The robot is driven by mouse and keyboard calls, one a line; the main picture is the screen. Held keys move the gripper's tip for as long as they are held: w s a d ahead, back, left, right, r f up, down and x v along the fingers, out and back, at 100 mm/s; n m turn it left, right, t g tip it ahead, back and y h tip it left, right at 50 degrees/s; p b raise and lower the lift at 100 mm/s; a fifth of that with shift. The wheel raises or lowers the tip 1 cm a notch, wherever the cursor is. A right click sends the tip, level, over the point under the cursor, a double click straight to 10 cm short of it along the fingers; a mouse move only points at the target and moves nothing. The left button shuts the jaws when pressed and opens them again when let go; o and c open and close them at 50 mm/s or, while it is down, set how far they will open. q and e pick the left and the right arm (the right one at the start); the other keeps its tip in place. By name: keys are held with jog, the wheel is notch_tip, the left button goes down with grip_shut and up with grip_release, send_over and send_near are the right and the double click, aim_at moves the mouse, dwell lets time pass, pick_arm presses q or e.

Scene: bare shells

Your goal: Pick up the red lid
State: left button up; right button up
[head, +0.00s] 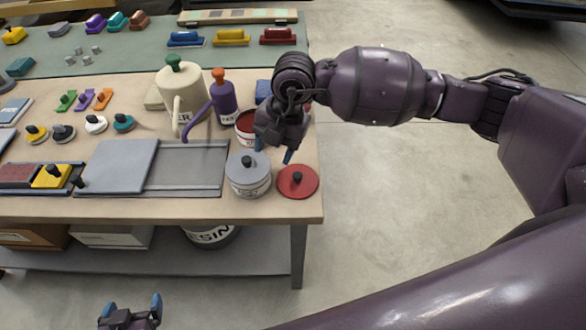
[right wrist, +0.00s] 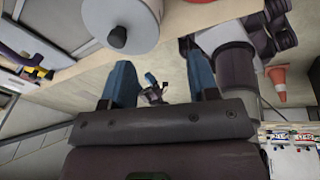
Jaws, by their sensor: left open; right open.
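The red lid (head: 298,183) is a flat round disc with a dark knob, lying near the front right corner of the workbench in the head view. I cannot make it out in the right wrist view. My right gripper (head: 274,154) is open and empty, behind and left of the lid and apart from it. Its blue fingers (right wrist: 161,82) also show in the right wrist view, with nothing held between them. My left gripper (head: 132,309) is open and empty at the bottom of the head view, in front of the bench.
A white pot with a grey lid (head: 248,168) stands just left of the red lid. A white pot with red inside (head: 244,123) stands behind, partly hidden by my right gripper. A purple bottle (head: 223,101) and cream can (head: 171,85) stand further back. The bench edge (head: 316,216) is close.

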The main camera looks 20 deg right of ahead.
jog(key=w+d+m+h, duration=0.1)
jog(key=d+m+h, duration=0.1)
jog(key=d+m, duration=0.1)
jog(key=m+h, duration=0.1)
jog(key=m, duration=0.1)
send_over(298, 174)
jog(key=a, duration=0.1)
notch_tip(298, 174, down, 6)
jog(key=shift+s+a+r, duration=0.1)
jog(key=f, duration=0.2)
jog(key=d+f, duration=0.1)
jog(key=f, duration=0.1)
jog(key=shift+f, duration=0.7)
